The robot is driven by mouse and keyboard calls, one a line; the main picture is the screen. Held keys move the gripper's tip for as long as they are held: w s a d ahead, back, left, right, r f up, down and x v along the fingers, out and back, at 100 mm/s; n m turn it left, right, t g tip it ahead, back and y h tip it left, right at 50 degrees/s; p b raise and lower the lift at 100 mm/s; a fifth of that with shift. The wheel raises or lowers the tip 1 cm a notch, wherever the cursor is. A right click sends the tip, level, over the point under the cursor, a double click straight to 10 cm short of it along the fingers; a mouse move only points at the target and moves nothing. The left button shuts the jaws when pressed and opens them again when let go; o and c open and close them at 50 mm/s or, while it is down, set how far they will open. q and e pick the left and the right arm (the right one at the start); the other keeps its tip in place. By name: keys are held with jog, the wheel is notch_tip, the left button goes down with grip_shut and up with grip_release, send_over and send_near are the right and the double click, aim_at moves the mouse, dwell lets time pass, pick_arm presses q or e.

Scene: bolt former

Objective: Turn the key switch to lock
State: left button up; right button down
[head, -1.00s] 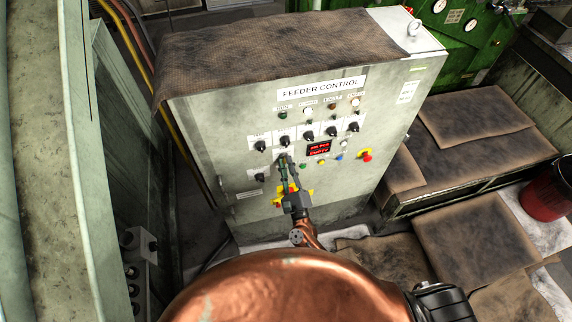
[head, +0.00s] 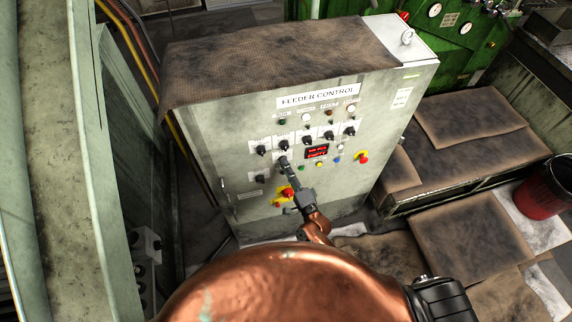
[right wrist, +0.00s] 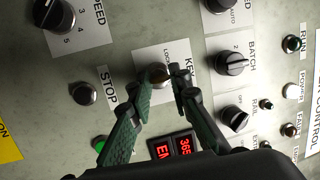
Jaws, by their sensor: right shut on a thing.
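The key switch (right wrist: 157,74) sits on a white label reading "KEY" and "LOCK" in the right wrist view. My right gripper (right wrist: 164,85) has its fingers at the switch, closed about it, and the fingertips partly hide it. In the head view the right gripper (head: 286,164) reaches up to the front of the grey feeder control cabinet (head: 235,165), below the upper row of knobs. The switch itself is too small and covered to make out there. How far the key is turned cannot be told. My left gripper does not show.
Black selector knobs, among them the batch knob (right wrist: 232,63), surround the switch. A stop button (right wrist: 84,93) and a red display (head: 317,152) are close by. A red emergency button (head: 288,194) is below, another (head: 363,157) to the right. A brown cloth (head: 280,55) covers the cabinet top.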

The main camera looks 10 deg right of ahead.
jog(key=shift+r+n+g+p, duration=0.1)
jog(key=shift+n+g+p, duration=0.55)
jog(key=shift+n+p, duration=1.4)
jog(key=shift+n+g+p, duration=0.65)
jog(key=shift+n+p, duration=0.75)
jog(key=shift+n, duration=1.15)
jog(key=c, duration=1.8)
grip_release()
jog(key=shift+o, duration=0.2)
